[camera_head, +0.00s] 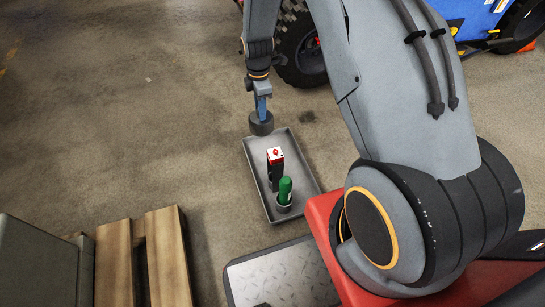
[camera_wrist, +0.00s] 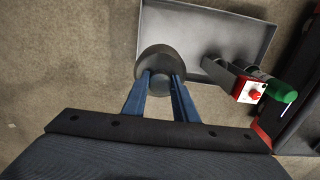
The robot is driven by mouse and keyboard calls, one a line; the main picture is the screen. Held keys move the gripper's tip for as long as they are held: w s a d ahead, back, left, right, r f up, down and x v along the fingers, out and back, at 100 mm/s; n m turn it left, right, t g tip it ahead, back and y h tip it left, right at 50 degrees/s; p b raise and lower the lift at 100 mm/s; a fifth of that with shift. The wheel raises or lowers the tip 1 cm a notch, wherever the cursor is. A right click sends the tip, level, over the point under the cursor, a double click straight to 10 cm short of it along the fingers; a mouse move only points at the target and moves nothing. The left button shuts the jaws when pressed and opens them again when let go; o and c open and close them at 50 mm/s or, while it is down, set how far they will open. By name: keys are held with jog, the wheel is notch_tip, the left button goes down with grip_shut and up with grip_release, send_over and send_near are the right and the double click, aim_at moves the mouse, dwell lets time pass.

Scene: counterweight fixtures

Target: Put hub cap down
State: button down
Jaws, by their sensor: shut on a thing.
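The hub cap (camera_head: 261,124) is a dark grey round piece at the tip of my gripper (camera_head: 261,104), over the far left end of a grey tray. In the wrist view, the hub cap (camera_wrist: 160,64) sits between the blue fingers of my gripper (camera_wrist: 162,80), which are shut on it. It overlaps the tray's edge in that view. I cannot tell whether it touches the tray or hangs above it.
The grey tray (camera_head: 306,172) lies on the floor. In it stand a black device with a white and red top (camera_head: 276,156) and a green bottle (camera_head: 285,190). A wooden pallet (camera_head: 167,262) is at lower left. A blue vehicle (camera_head: 477,16) stands behind. Floor left of the tray is clear.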

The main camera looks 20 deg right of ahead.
notch_tip(320, 180, down, 15)
jog(key=b, duration=0.7)
jog(key=shift+f, duration=0.15)
jog(key=c, duration=1.4)
grip_release()
jog(key=shift+c, duration=0.2)
